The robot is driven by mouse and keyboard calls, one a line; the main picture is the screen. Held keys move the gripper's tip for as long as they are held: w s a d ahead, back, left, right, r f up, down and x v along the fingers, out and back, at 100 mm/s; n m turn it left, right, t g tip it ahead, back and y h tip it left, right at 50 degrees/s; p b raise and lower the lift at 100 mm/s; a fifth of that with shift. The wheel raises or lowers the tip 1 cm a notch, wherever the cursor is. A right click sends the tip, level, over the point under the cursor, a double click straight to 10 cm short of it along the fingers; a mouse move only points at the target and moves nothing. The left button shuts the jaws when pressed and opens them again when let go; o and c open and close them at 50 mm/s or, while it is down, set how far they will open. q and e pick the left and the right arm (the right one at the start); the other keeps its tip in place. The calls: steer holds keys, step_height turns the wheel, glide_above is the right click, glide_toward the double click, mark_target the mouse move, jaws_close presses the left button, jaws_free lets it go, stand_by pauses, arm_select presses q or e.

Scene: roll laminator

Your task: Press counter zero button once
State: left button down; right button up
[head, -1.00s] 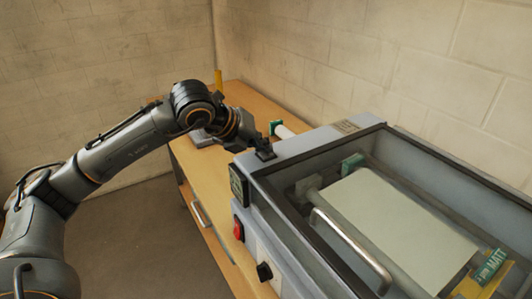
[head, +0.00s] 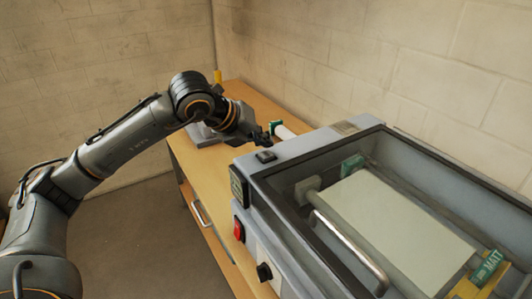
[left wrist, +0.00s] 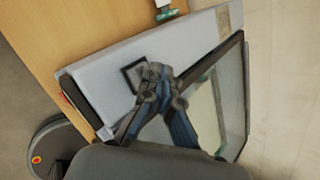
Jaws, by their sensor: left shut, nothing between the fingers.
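The laminator (head: 290,146) is a grey machine with a clear-lidded top. In the left wrist view the dark square frame (left wrist: 132,76) shows partly behind my fingers. My left gripper (head: 268,138) is shut and empty, just behind and above the button in the head view and apart from it. In the left wrist view its closed fingertips (left wrist: 155,76) overlap the frame's edge. My right gripper is in neither view.
On the laminator's front are a dark display panel (head: 239,186), a red switch (head: 239,230) and a black knob (head: 264,271). A metal handle (head: 350,250) crosses the lid. A white roll with a green end (head: 280,129) lies behind, on the wooden table (head: 205,165).

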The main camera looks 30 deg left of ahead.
mark_target(263, 156)
arm_select(q)
steer(key=shift+r+p, duration=1.25)
steer(key=shift+r, duration=1.1)
steer(key=shift+f, duration=0.15)
